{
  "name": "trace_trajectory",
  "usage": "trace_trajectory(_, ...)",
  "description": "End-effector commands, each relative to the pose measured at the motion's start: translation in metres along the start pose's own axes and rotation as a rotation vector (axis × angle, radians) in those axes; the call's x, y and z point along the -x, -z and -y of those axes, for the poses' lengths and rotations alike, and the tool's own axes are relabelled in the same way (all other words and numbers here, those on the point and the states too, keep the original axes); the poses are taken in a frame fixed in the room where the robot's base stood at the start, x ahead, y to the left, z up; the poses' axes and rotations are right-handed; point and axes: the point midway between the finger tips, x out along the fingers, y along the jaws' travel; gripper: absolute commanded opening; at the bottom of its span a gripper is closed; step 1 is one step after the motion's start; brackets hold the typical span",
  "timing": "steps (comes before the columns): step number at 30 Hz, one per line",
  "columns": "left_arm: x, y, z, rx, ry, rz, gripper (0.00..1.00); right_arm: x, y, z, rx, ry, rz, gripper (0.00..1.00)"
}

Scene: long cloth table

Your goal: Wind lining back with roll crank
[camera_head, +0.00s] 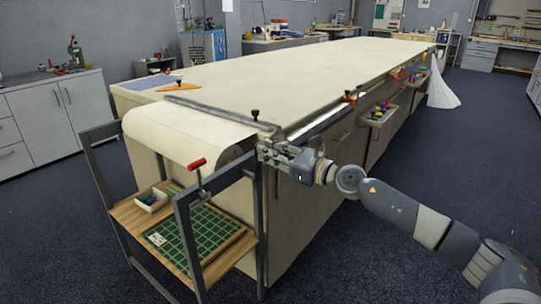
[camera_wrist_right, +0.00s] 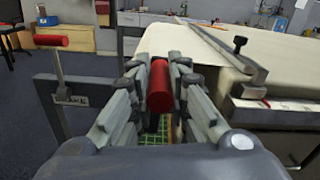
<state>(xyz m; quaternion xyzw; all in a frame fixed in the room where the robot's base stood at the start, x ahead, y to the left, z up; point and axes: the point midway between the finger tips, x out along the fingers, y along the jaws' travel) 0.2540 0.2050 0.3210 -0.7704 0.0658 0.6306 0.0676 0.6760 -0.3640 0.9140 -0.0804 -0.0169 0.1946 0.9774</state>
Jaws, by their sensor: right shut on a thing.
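The roll of cream lining (camera_head: 180,132) sits in a dark metal frame (camera_head: 183,225) at the table's near end, and cream cloth covers the tabletop. My right gripper (camera_head: 266,150) is at the roll's right end, beside the table corner. In the right wrist view its fingers are closed around a red crank handle (camera_wrist_right: 159,86); in the head view the gripper hides this handle. A separate lever with a red grip (camera_head: 197,163) stands on the frame; it also shows in the right wrist view (camera_wrist_right: 52,41). My left gripper is not in view.
A bar with a dark knob (camera_head: 255,114) lies across the cloth near the roll. A shelf below the roll holds a green gridded mat (camera_head: 190,240) and a small white box (camera_head: 151,200). Small trays (camera_head: 382,116) hang on the table's right side.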

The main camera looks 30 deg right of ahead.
Motion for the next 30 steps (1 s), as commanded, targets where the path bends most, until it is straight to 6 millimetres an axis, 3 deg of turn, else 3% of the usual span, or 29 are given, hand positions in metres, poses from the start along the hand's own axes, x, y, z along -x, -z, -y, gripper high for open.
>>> trace_trajectory(14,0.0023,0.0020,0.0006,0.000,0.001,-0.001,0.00,-0.0002,0.0021,-0.0028,0.013,-0.007,-0.004,0.00)
trace_trajectory(15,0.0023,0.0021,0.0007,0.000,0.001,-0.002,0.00,-0.0002,0.0022,-0.0029,0.013,-0.007,-0.005,0.18)
trace_trajectory(18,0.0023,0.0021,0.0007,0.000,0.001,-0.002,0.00,-0.0002,0.0024,-0.0029,0.013,-0.008,-0.005,0.36)
trace_trajectory(30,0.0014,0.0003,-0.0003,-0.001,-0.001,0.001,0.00,0.0001,0.0013,-0.0012,0.014,-0.003,-0.003,0.38)
